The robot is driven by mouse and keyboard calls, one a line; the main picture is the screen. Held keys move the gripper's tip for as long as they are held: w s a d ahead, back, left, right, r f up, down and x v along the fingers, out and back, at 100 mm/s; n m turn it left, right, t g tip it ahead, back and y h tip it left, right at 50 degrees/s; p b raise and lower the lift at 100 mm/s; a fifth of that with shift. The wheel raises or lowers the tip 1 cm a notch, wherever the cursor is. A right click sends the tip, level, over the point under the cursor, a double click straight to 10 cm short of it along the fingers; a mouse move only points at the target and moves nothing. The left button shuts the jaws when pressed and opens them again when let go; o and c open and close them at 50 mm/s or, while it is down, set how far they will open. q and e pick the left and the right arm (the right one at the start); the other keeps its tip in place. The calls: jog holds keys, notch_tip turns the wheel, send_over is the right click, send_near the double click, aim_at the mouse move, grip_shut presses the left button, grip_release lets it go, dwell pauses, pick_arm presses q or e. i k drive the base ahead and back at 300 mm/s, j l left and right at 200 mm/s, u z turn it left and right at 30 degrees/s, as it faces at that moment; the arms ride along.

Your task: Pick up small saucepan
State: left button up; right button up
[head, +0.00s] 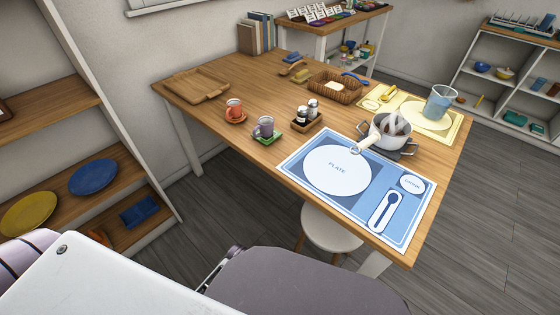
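The small saucepan (385,137) stands upright near the right end of the wooden table, on a dark trivet (402,154). It is metal, with a pale handle (368,143) that points to the lower left, over the top edge of the blue placemat. Its inside is hard to make out; pale wisps like steam show over it. Neither of my grippers can be made out in the head view, and nothing touches the saucepan.
The blue placemat (282,165) lies in front of the saucepan, and a yellow placemat (448,133) with a glass (439,103) lies behind it. A shaker caddy (307,121), two mugs and a basket (335,88) stand to the left. A white stool (332,228) is under the front edge.

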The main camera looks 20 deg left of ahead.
aim_at(383, 140)
jog(key=j+z, duration=0.1)
jog(key=j, duration=0.85)
jog(key=k+j+z, duration=0.1)
jog(key=j, duration=0.85)
jog(key=j+z, duration=0.1)
jog(key=j, duration=0.8)
jog(key=k, duration=0.05)
